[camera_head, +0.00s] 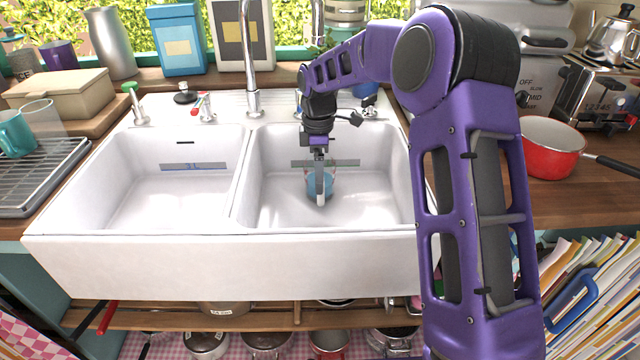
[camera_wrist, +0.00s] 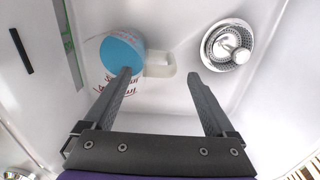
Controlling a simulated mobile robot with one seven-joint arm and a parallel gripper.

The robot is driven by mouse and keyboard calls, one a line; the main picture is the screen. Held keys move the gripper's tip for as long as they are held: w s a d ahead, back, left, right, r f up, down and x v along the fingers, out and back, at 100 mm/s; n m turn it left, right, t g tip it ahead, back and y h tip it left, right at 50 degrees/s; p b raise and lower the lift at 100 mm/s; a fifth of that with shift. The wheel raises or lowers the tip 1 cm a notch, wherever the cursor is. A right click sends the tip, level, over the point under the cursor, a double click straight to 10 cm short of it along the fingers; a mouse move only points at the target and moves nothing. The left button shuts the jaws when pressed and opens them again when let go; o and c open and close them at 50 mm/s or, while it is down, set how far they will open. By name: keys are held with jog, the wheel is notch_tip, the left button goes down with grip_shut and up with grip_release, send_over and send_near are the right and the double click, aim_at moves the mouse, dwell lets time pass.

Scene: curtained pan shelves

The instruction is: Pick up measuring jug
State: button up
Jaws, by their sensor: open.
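The measuring jug (camera_head: 329,184) stands in the right basin of the white sink, and it looks clear with blue in it. In the wrist view the jug (camera_wrist: 122,54) shows a round blue inside, red markings on its side and a pale handle (camera_wrist: 160,64) pointing right. My gripper (camera_head: 320,172) reaches down into the basin at the jug. In the wrist view my gripper (camera_wrist: 159,74) is open, with the handle showing between and just beyond its fingertips. The left fingertip overlaps the jug's rim in the picture; I cannot tell whether they touch.
A metal drain strainer (camera_wrist: 228,45) lies to the right of the jug on the basin floor. The basin walls and the sink divider (camera_head: 240,190) surround my gripper. A tap (camera_head: 250,60) rises behind. The left basin (camera_head: 170,185) is empty.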

jog(key=f, duration=0.4)
jog(key=f+b, duration=0.1)
jog(key=f, duration=0.2)
jog(key=shift+d+f, duration=0.1)
jog(key=shift+d, duration=0.2)
jog(key=shift+c, duration=0.3)
grip_shut()
